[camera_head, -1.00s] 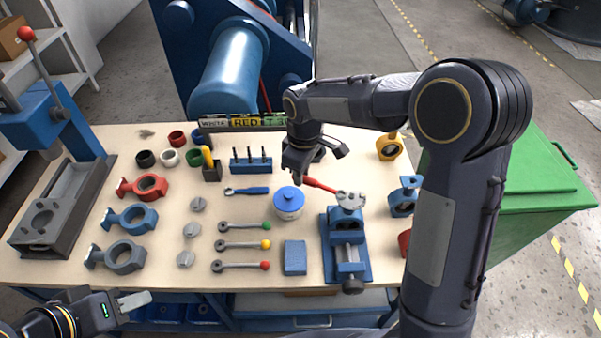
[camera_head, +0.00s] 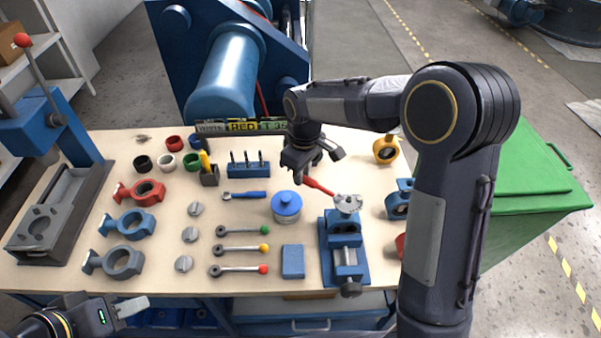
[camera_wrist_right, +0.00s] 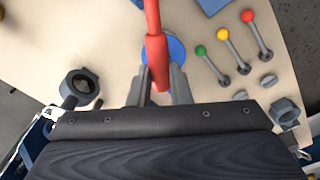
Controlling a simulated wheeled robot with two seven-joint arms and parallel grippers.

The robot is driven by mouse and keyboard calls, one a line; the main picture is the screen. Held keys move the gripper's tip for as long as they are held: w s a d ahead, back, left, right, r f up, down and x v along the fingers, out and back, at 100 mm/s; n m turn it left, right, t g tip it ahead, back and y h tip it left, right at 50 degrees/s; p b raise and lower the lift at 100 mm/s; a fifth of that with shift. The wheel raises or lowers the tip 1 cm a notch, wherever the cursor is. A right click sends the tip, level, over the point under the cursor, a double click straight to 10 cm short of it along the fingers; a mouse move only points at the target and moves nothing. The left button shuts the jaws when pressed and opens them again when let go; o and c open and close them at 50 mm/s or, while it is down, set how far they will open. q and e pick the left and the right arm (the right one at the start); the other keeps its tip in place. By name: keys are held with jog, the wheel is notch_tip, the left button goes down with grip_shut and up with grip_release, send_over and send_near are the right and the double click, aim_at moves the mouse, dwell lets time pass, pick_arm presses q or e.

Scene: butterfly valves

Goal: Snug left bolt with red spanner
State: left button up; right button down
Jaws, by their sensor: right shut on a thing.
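The red spanner (camera_head: 319,187) is in my right gripper (camera_head: 304,165), which is shut on its handle. In the right wrist view the red handle (camera_wrist_right: 153,45) runs between the two fingers (camera_wrist_right: 160,88) and out of the top edge. The spanner's far end reaches the silver round part (camera_head: 347,203) on top of the blue vise (camera_head: 343,240). I cannot tell whether its jaw is around a bolt; the bolts are too small to make out. My left gripper (camera_head: 131,306) is empty off the table's front left edge; its finger gap is unclear.
A blue-lidded pot (camera_head: 286,207) stands left of the vise, below the spanner. Several ball-tipped levers (camera_head: 240,249) and a blue block (camera_head: 293,261) lie nearby. A blue valve body (camera_head: 398,200) stands right of the vise. A green bin (camera_head: 530,190) is beyond the table's right side.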

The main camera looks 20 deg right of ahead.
jog(key=shift+w+d+r, duration=0.15)
jog(key=shift+w, duration=0.05)
jog(key=shift+w+d+m, duration=0.3)
jog(key=shift+d+m, duration=0.05)
jog(key=shift+m, duration=0.25)
dwell(0.4)
jog(key=shift+w+d+m, duration=0.25)
jog(key=shift+d+m, duration=0.25)
jog(key=shift+m, duration=0.1)
jog(key=shift+d, duration=0.1)
jog(key=shift+w+d+m+p, duration=0.3)
jog(key=shift+d+m, duration=0.15)
jog(key=shift+m, duration=0.15)
jog(key=shift+s+a, duration=0.1)
jog(key=shift+s, duration=0.05)
